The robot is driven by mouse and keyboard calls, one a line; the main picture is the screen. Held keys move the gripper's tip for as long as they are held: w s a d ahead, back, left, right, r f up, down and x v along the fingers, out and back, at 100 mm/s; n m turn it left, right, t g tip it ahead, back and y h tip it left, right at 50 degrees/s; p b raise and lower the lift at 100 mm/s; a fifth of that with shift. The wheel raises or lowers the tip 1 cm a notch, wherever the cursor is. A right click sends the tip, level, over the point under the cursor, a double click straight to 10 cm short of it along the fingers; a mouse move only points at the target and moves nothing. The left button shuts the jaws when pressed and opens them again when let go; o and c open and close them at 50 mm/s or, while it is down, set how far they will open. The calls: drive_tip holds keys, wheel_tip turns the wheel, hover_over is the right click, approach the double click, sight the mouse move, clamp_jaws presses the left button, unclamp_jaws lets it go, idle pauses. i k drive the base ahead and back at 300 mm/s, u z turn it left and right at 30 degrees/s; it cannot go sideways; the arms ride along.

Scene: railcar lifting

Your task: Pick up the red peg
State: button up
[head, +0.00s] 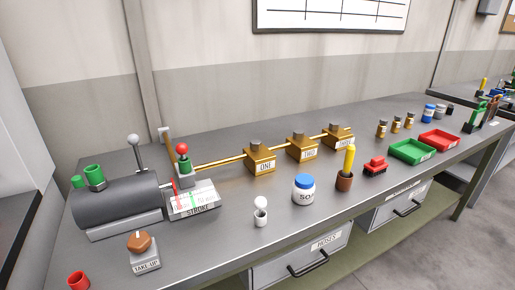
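No thing is clearly a red peg. A short red cylinder (78,281) with a darker top stands at the near left edge of the bench, partly cut off by the frame. A thin red upright piece (174,189) shows at the STROKE plate (194,201), and a lever there carries a red ball (182,149) over a green body. A small red block-like object (375,166) lies near the bench's front edge. I cannot tell which of these is the peg. My gripper is not in view.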

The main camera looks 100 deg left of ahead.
sight(181, 148)
drive_tip(key=z, duration=1.25)
drive_tip(key=i, duration=0.1)
drive_tip(key=u, duration=2.95)
drive_tip(key=i, duration=0.15)
drive_tip(key=u, duration=2.15)
drive_tip(key=i, duration=1)
drive_tip(key=z, duration=0.2)
drive_tip(key=k, duration=0.9)
